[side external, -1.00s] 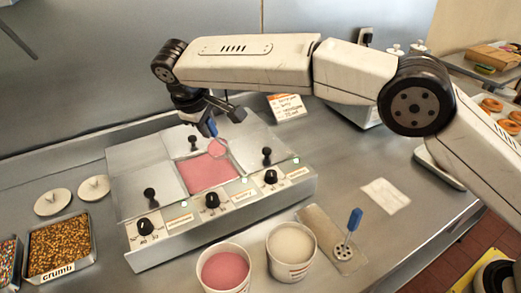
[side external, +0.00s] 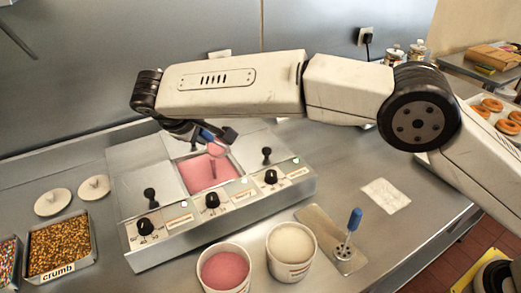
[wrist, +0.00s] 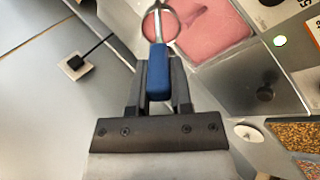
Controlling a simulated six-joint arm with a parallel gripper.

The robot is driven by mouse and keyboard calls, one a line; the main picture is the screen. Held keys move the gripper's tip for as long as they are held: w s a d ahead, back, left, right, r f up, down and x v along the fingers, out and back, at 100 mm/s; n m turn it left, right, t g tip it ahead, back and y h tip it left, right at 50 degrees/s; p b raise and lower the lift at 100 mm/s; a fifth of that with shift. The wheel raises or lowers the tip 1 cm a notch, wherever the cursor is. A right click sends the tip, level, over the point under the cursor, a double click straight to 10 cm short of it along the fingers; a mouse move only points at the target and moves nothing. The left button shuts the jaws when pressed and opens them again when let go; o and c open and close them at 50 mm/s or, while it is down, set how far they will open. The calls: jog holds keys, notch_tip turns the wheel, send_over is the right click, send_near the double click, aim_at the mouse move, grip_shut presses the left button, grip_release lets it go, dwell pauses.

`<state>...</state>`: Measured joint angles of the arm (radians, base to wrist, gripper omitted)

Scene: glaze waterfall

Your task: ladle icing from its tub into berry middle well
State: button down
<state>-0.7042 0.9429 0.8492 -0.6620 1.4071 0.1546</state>
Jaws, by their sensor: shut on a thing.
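My gripper (side external: 205,137) is shut on the blue handle of a ladle (wrist: 157,78), over the back of the open well. The ladle's round bowl (side external: 218,149) is tipped over the open middle well (side external: 208,174), which shows pink icing; the bowl rim also shows in the wrist view (wrist: 160,10). A thin darker pink streak runs from below the bowl down to the pink surface. What is inside the bowl I cannot tell. A tub of pink icing (side external: 223,270) stands in front of the warmer, beside a tub of cream-white icing (side external: 291,247).
The metal warmer (side external: 220,205) has knobs along its front and lids with black handles beside the open well. A crumb bin (side external: 60,247) and two round lids (side external: 93,188) are at left.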

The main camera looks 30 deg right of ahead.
jog(key=s+a+t+h, duration=0.1)
jog(key=a+f+t+h, duration=0.1)
jog(key=shift+s+f+h, duration=0.25)
jog(key=shift+s+h, duration=0.1)
jog(key=shift+h, duration=0.05)
dwell(0.6)
jog(key=shift+a, duration=0.1)
jog(key=shift+s+a+f+t+h, duration=0.3)
jog(key=shift+f+t+h, duration=0.15)
jog(key=shift+t+h, duration=0.1)
jog(key=shift+s+a+f+t+h, duration=0.3)
jog(key=shift+f+t+h, duration=0.15)
jog(key=shift+h, duration=0.1)
jog(key=shift+a+f, duration=0.15)
dwell(2.0)
